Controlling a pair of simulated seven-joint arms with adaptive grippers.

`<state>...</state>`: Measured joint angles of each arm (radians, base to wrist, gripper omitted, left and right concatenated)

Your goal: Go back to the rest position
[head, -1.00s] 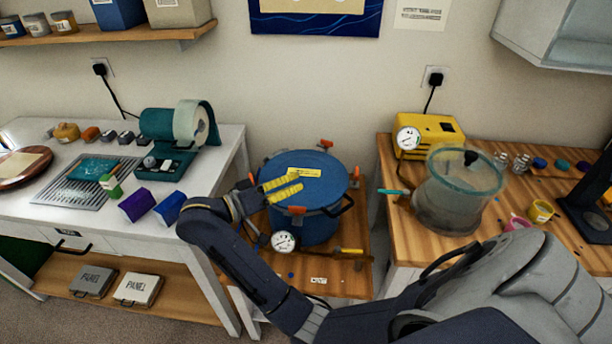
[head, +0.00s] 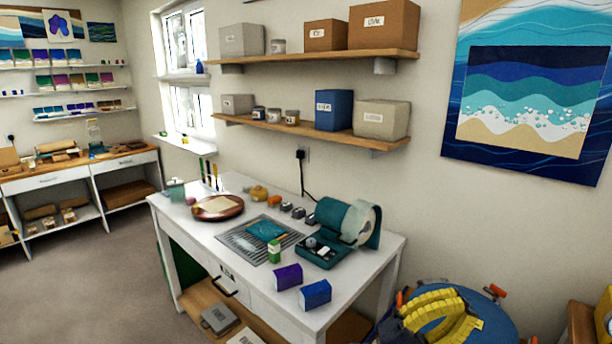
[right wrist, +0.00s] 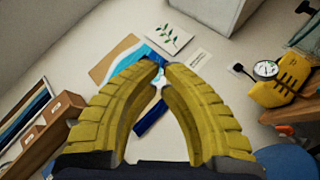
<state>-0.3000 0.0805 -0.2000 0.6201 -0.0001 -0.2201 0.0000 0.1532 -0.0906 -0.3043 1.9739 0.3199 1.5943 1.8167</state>
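My right gripper (head: 474,312) has yellow ribbed fingers and shows at the bottom right of the head view, in front of the blue round pot (head: 497,322). In the right wrist view my right gripper (right wrist: 162,62) has its fingertips together, with nothing held between them. The fingers point up toward the wall and its pictures. My left gripper is in neither view.
A white workbench (head: 345,290) stands left of the gripper, with a teal tape dispenser (head: 335,235), a purple box (head: 288,276) and a blue box (head: 315,294). Shelves hang above. A yellow gauge box (right wrist: 284,88) is at the right in the wrist view.

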